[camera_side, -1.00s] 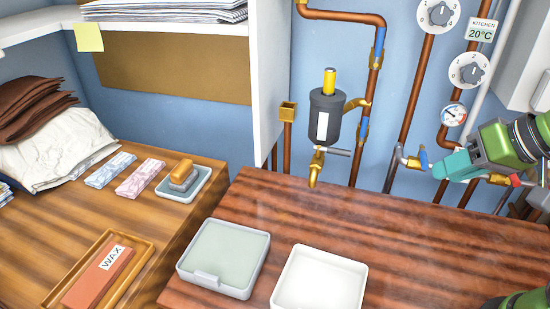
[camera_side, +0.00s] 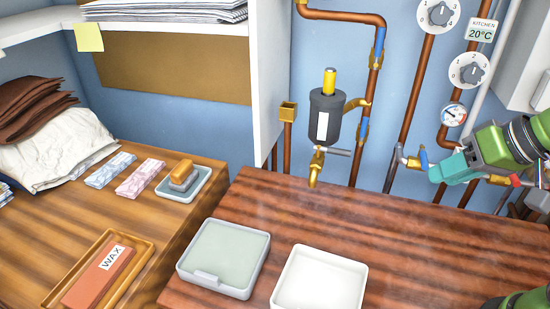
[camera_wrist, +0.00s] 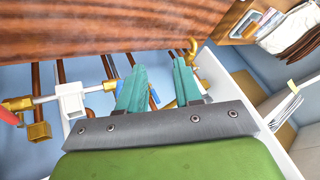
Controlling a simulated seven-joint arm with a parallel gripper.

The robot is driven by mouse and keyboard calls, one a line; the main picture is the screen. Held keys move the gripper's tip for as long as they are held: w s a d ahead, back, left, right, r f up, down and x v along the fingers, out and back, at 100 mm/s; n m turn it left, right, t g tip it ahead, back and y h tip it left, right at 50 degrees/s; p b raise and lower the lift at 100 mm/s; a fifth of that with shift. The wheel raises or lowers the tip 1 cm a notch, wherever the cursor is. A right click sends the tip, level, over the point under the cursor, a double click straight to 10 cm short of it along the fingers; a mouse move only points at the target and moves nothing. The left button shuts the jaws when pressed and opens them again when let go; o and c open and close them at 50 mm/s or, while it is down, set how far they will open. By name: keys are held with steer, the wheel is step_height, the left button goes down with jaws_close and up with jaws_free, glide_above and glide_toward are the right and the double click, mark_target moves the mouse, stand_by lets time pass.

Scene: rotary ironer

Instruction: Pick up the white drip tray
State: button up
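The white drip tray (camera_side: 318,278) is a shallow, square, empty tray with raised walls. It lies flat on the brown wooden worktop at the front, partly cut off by the lower picture edge. It is not visible in the wrist view. My gripper (camera_side: 447,172) is up at the right in the side view, in front of the pipes and well away from the tray. In the wrist view my gripper (camera_wrist: 158,82) has its two teal fingers spread apart, with nothing between them.
A dark canister with a brass spout (camera_side: 325,115) hangs behind the worktop. Copper pipes (camera_side: 372,100) line the wall. The worktop's middle (camera_side: 360,225) is clear.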

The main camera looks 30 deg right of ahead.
steer(key=w+a+f+n+g, duration=0.2)
steer(key=w+a+g, duration=0.15)
steer(key=a, duration=0.35)
steer(key=m+g+h, duration=0.2)
steer(key=m+g, duration=0.1)
steer(key=m, duration=0.5)
glide_above(283, 274)
step_height(283, 274, down, 5)
steer(key=f, duration=1)
steer(key=shift+w+d+f, duration=0.1)
steer(key=shift+w+f, duration=0.15)
steer(key=shift+f, duration=0.15)
steer(key=shift+s+f, duration=0.2)
steer(key=shift+f, duration=2.45)
steer(key=shift+c, duration=0.5)
jaws_close()
